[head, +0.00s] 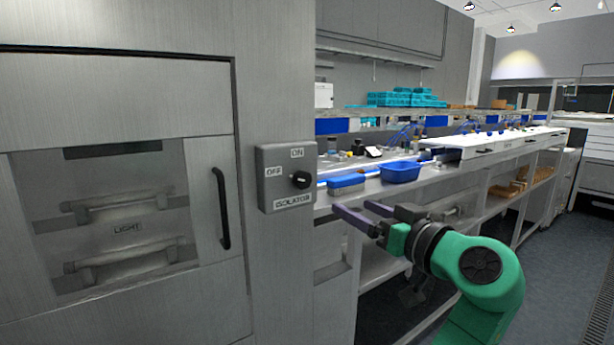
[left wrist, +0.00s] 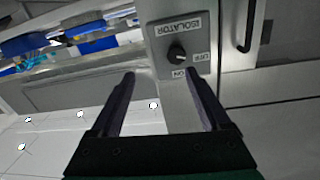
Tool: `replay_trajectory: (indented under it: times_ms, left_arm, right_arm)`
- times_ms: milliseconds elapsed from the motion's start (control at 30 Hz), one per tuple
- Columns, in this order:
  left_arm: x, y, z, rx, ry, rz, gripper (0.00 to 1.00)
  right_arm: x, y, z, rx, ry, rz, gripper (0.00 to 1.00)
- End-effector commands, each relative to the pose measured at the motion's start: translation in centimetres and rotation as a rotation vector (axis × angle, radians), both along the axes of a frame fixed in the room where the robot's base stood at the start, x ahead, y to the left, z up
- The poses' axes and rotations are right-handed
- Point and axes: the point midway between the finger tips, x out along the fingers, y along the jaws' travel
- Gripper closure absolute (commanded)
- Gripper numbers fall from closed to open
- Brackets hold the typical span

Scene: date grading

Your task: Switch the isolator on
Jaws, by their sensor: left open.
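The isolator is a grey box (head: 272,203) on the metal cabinet's front, with a black rotary knob (head: 300,180). ON is lettered above and OFF to the left; I cannot tell where the knob points. My left gripper (head: 357,210) is open and empty, to the right of the box and a little lower, apart from it. In the left wrist view the box (left wrist: 196,42) appears upside down, its knob (left wrist: 177,53) beyond and between the open fingers (left wrist: 160,74), nearer the right one. My right gripper is not in view.
A long bench (head: 460,181) with a blue bin (head: 400,172) and a blue item (head: 346,181) runs behind the gripper. Floor is open at right.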

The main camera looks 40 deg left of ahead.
Motion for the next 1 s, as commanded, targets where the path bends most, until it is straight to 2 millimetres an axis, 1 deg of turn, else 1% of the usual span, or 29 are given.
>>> replay_trajectory:
  times_ms: [33, 100, 133, 267, 500, 600, 700, 833, 1000]
  left_arm:
    - [-1.4, 0.1, 1.4, -0.015, -0.050, 0.034, 0.20]
    - [-2.4, 0.4, 2.1, -0.026, -0.085, 0.064, 0.20]
    - [-2.4, 0.7, 2.2, -0.027, -0.088, 0.068, 0.20]
    - [-1.8, 2.8, 2.4, -0.024, -0.082, 0.070, 0.20]
    - [0.1, 9.0, 2.7, -0.021, -0.079, 0.069, 0.20]
    - [0.9, 11.4, 2.6, -0.020, -0.079, 0.067, 0.20]
    - [1.5, 13.0, 2.4, -0.021, -0.077, 0.066, 0.20]
    - [1.8, 14.0, 2.1, -0.021, -0.080, 0.064, 0.20]
    - [1.8, 14.1, 1.9, -0.022, -0.079, 0.063, 0.20]
  right_arm:
    - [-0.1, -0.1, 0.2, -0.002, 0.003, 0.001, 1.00]
    - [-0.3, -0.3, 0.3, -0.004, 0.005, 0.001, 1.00]
    - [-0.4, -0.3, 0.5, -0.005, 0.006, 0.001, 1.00]
    - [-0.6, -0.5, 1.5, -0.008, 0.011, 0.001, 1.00]
    - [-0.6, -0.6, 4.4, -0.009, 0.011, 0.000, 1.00]
    - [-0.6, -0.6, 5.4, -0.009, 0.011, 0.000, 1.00]
    - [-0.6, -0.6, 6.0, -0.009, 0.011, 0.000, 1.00]
    - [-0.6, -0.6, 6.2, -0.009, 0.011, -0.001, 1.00]
    - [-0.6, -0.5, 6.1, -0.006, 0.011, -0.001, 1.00]
